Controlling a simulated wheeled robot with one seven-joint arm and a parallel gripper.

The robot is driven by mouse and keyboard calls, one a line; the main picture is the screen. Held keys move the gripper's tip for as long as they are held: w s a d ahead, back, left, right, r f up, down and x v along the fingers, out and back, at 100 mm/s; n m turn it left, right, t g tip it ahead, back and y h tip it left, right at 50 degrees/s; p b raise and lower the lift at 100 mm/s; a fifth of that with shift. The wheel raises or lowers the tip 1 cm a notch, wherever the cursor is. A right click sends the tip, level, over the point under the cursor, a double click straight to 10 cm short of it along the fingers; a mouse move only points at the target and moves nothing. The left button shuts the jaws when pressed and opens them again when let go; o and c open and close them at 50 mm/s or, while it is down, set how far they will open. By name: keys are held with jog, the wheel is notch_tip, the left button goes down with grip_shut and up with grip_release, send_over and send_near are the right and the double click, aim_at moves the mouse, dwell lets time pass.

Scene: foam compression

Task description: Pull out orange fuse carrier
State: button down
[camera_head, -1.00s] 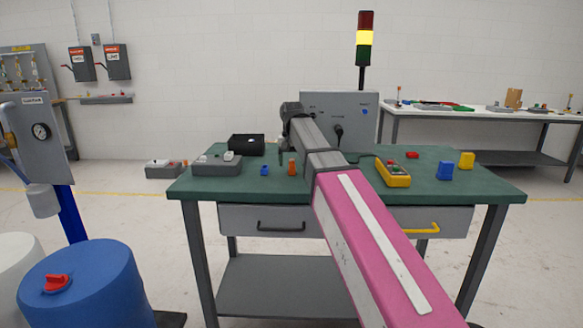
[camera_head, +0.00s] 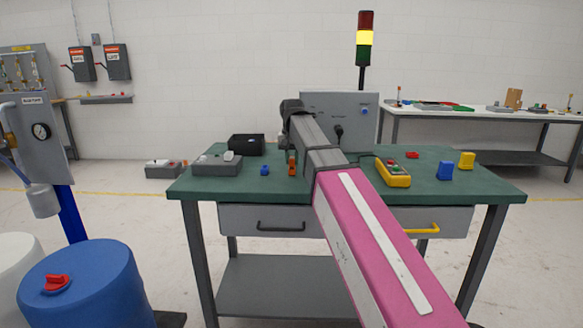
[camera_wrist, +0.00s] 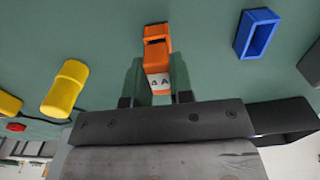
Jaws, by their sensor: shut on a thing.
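The orange fuse carrier (camera_wrist: 157,52) shows in the wrist view with a pale label reading "4 A" at its near end. My gripper (camera_wrist: 155,78) is shut on that labelled end, with one finger on each side. The carrier's far part extends past the fingertips over the green table top, and a dark gap crosses it. In the head view the orange piece (camera_head: 292,166) stands near the middle of the table, just below my arm's end. The fingers are too small there to make out clearly. I cannot tell whether the carrier is seated in anything.
The green table (camera_head: 330,192) holds a grey box (camera_head: 217,166), a black bin (camera_head: 246,145), a small blue piece (camera_head: 264,170) and a grey panel (camera_head: 350,105) behind. A yellow control box (camera_head: 393,174) is at right. A hollow blue block (camera_wrist: 257,34) and yellow piece (camera_wrist: 65,88) flank the carrier.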

aim_at(292, 157)
jog(key=shift+r, duration=2.55)
